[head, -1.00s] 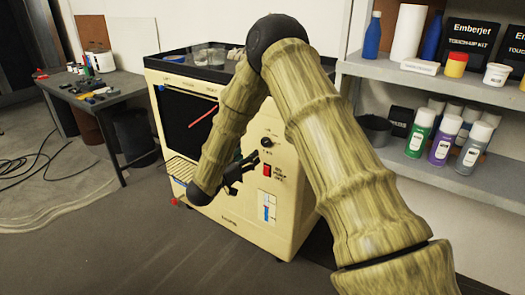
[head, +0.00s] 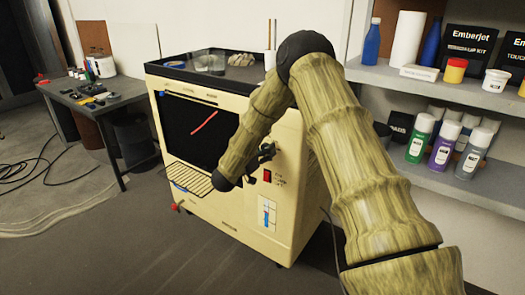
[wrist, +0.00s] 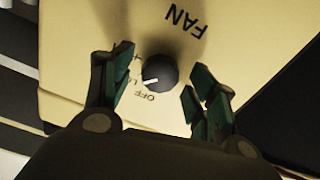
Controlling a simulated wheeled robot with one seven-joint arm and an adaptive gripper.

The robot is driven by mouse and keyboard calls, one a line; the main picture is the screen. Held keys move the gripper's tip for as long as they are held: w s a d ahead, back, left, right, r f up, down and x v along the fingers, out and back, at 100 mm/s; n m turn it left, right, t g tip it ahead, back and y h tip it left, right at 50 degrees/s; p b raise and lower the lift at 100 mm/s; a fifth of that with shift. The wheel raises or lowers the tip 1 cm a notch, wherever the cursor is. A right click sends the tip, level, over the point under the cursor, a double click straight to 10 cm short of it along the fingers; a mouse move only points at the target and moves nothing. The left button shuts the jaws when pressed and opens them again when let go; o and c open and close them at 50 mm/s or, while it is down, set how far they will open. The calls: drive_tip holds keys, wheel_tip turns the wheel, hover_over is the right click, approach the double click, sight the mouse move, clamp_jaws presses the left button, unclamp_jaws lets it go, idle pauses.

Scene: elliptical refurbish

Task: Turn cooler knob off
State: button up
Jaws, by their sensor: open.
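The cooler (head: 235,205) is a cream-coloured cabinet on the floor. In the wrist view its knob (wrist: 160,73) is round and black with a white pointer mark, below an upside-down FAN label. The mark points to the lower left, towards the LO lettering and off the OFF lettering. My gripper (wrist: 158,78) is open, with one finger on either side of the knob and visible gaps to it. In the head view my gripper (head: 265,153) is at the cooler's front right, and it hides the knob.
A red switch (head: 267,177) sits below my gripper on the cooler front. Shelves (head: 440,85) with spray cans and bottles stand at the right. A workbench (head: 105,105) with small items stands at the left. The floor in front is clear.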

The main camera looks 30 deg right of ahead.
drive_tip(key=c, duration=1)
drive_tip(key=shift+r+p, duration=0.15)
drive_tip(key=shift+p, duration=0.3)
drive_tip(key=shift+n+p, duration=0.3)
drive_tip(key=shift+n, duration=0.2)
drive_tip(key=n+p, duration=0.2)
drive_tip(key=shift+r+p, duration=0.1)
drive_tip(key=shift+p, duration=0.2)
drive_tip(key=n+p, duration=0.2)
drive_tip(key=shift+n, duration=0.3)
drive_tip(key=shift+f+n+p, duration=0.25)
drive_tip(key=shift+n+p, duration=0.75)
drive_tip(key=shift+n, duration=0.8)
